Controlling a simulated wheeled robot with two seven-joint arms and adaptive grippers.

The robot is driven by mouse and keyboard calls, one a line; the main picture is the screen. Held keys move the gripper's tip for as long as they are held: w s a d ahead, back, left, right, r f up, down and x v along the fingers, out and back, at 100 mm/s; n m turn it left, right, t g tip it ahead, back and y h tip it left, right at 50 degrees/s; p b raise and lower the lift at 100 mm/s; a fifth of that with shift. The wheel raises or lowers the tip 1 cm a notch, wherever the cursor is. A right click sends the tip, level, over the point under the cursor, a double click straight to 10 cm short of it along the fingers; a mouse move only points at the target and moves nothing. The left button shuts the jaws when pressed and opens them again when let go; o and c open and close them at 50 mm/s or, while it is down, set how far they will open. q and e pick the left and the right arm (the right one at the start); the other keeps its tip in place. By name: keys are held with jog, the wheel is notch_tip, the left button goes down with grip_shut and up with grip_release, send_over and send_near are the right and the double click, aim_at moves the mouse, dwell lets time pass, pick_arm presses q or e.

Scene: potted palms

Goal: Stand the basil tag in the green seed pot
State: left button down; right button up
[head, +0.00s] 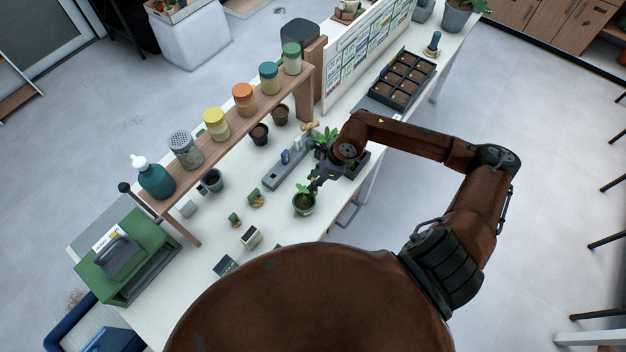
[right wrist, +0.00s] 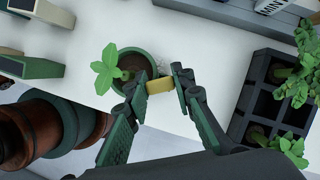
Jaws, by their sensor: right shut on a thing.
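The green seed pot (head: 304,209) stands upright on the white bench with soil and a leafy seedling in it. It also shows in the right wrist view (right wrist: 152,63). My right gripper (head: 314,187) is just above and beside this pot. In the right wrist view its fingertips (right wrist: 160,83) are closed on a small yellowish tag (right wrist: 160,86), which I take for the basil tag; no lettering is readable. The tag overlaps the pot's near rim in that view; I cannot tell whether it touches the soil. In the head view the gripper hides the tag. My left gripper is not in view.
A dark tray with seedlings (right wrist: 257,97) stands close to the right gripper. A grey tool holder (head: 276,174) lies behind the pot. A wooden shelf (head: 225,143) with several jars runs along the back. Small green items (head: 235,219) stand to the left.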

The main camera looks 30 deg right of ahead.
jog(key=o, duration=0.9)
jog(key=shift+o, duration=0.8)
jog(key=o, duration=0.4)
jog(key=shift+c, duration=0.2)
jog(key=shift+r, duration=0.1)
jog(key=shift+r+p, duration=1.95)
jog(key=shift+r, duration=2.05)
jog(key=shift+s+f, duration=0.1)
